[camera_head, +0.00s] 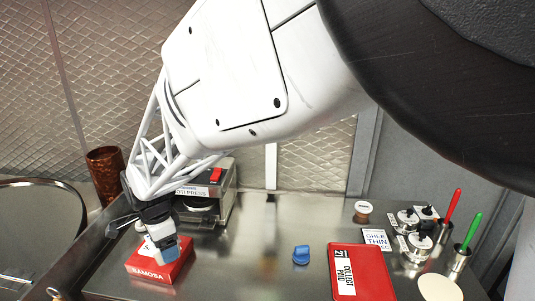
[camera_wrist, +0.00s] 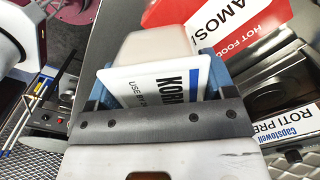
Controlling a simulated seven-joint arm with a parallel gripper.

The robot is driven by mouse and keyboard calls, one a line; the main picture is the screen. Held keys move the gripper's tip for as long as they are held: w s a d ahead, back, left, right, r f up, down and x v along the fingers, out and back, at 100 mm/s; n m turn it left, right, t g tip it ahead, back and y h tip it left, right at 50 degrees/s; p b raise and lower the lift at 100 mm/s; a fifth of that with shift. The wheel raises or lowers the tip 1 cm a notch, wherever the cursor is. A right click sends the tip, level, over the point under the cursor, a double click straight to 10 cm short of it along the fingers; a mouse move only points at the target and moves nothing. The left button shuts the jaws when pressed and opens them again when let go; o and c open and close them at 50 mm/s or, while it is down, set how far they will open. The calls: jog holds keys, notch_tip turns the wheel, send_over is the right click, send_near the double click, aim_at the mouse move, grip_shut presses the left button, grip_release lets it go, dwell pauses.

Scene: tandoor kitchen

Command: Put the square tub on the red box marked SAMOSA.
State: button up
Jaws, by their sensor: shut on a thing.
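The square tub (camera_wrist: 155,50) is pale, with a white face lettered KORMA and USE BY. It sits between the blue fingers of my gripper (camera_wrist: 150,85), which is shut on it. The red box marked SAMOSA (camera_head: 143,274) lies flat at the left front of the steel counter; its red and white top also shows in the wrist view (camera_wrist: 176,14). In the head view my gripper (camera_head: 163,247) is pointed down over the box, and the tub is mostly hidden behind the fingers. I cannot tell whether the tub touches the box.
A roti press (camera_head: 207,198) stands just behind the box. A blue object (camera_head: 301,255), a red COLLECT PAID panel (camera_head: 360,272) and a GHEE THIN sign (camera_head: 375,240) are farther right. Metal canisters (camera_head: 416,245) and pots with red and green handles stand at the right. The counter's middle is mostly clear.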

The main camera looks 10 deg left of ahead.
jog(key=shift+w+a+f, duration=0.15)
jog(key=shift+w+a, duration=1.15)
jog(key=shift+a, duration=0.05)
jog(key=shift+w+a+f, duration=0.15)
jog(key=shift+w+a, duration=1.1)
jog(key=shift+a, duration=0.1)
jog(key=shift+f, duration=1.75)
jog(key=shift+f, duration=0.15)
jog(key=o, duration=1)
notch_tip(320, 180, up, 12)
jog(key=shift+d, duration=0.1)
